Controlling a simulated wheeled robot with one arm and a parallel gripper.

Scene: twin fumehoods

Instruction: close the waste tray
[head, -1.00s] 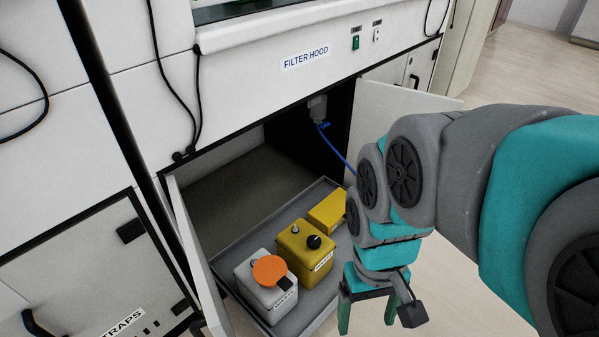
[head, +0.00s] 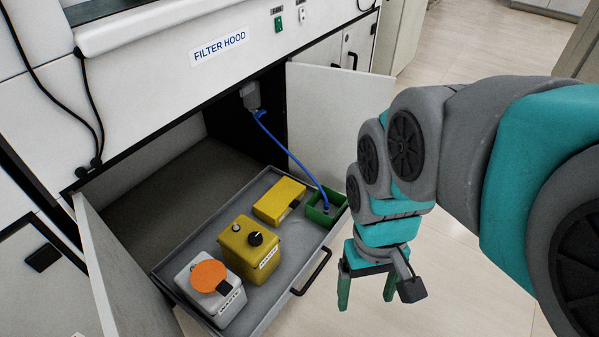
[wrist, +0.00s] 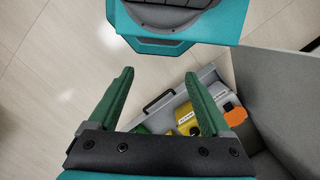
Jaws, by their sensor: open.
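The grey waste tray (head: 270,309) is pulled out of the open cabinet under the filter hood. Its black handle (head: 312,272) is on the front wall, and the handle also shows in the wrist view (wrist: 159,100). In the tray stand a white container with an orange lid (head: 213,287), a yellow container with a black cap (head: 249,247), a yellow box (head: 279,200) and a green holder (head: 325,209) with a blue hose in it. My gripper (head: 366,304) is open and empty, pointing down, to the right of the handle and apart from it in the head view.
The left cabinet door (head: 121,270) and right cabinet door (head: 340,122) stand open on either side of the tray. The blue hose (head: 293,155) runs from a fitting under the hood into the green holder. The floor (head: 470,270) at the right is clear.

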